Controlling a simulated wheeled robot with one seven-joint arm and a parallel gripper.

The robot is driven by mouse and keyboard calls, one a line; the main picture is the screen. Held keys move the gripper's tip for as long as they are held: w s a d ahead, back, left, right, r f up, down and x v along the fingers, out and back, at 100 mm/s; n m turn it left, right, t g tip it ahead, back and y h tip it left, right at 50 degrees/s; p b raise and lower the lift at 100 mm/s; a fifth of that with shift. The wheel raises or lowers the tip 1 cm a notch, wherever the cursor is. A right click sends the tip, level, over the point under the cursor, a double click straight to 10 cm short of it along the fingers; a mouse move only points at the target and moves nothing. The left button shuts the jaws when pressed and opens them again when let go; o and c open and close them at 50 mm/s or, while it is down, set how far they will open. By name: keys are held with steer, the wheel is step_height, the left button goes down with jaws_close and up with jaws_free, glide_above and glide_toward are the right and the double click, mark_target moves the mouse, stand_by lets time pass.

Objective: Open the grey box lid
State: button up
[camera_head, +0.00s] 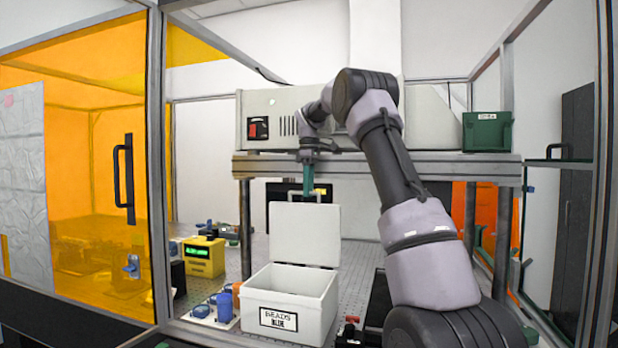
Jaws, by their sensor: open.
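The grey box (309,312) stands on the perforated table, with a label on its front reading "BEADS BLUE". Its lid (304,234) stands raised, nearly upright, along the box's back edge. The box is open at the top; its floor is not clearly visible. My gripper (309,191) points down just above the top edge of the lid, with greenish fingers. It is open, and I cannot tell whether a finger touches the lid.
A shelf (400,166) crosses behind the box and carries a large instrument and a green box (487,131). A yellow device (204,256) and small optics parts stand left of the box. An orange panel (75,190) with a black handle borders the left.

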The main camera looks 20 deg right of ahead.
step_height(320, 180, up, 10)
steer(key=shift+w+d+f, duration=0.2)
steer(key=shift+w+f, duration=0.05)
stand_by(0.5)
